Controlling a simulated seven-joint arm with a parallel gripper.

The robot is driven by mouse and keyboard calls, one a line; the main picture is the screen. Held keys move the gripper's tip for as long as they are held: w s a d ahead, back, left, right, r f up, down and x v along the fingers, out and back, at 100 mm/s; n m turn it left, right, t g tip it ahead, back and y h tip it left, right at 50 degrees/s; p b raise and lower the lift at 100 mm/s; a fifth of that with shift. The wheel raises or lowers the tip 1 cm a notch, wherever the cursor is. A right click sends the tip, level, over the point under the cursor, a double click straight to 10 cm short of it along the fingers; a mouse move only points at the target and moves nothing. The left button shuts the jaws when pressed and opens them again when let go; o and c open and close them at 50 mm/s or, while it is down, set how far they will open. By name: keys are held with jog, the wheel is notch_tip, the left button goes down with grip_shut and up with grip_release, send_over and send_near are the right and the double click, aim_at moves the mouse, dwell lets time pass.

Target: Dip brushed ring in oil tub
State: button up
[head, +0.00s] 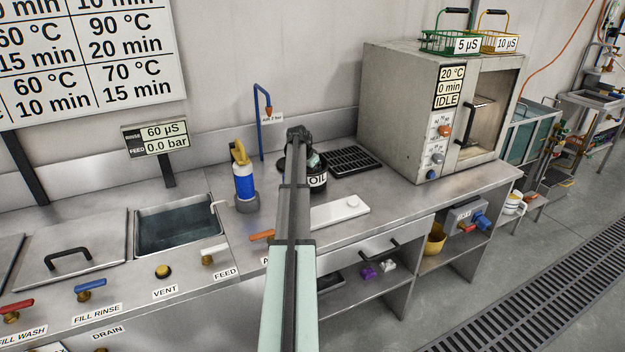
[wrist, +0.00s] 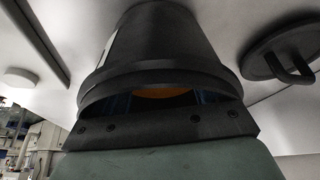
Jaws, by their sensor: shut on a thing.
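The oil tub (head: 317,181) is a black round pot with a white OIL label. It stands on the steel bench, partly behind my arm in the head view. In the wrist view the tub (wrist: 165,40) fills the middle, its open rim close to the gripper. My gripper (wrist: 162,100) is at the tub's mouth, its fingers reaching in past the rim. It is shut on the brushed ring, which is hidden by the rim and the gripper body. A strip of orange, perhaps oil, shows inside the tub. The gripper also shows at the tub in the head view (head: 313,162).
A black lid (wrist: 285,52) with a handle lies beside the tub. A black grate (head: 355,161), a white bar (head: 340,211) and a blue bottle (head: 244,184) are near. An oven (head: 400,105) stands to the right, a water basin (head: 178,230) to the left.

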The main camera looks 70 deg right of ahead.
notch_tip(320, 180, up, 7)
dwell(1.1)
jog(key=shift+d+f, duration=0.1)
dwell(0.7)
dwell(0.4)
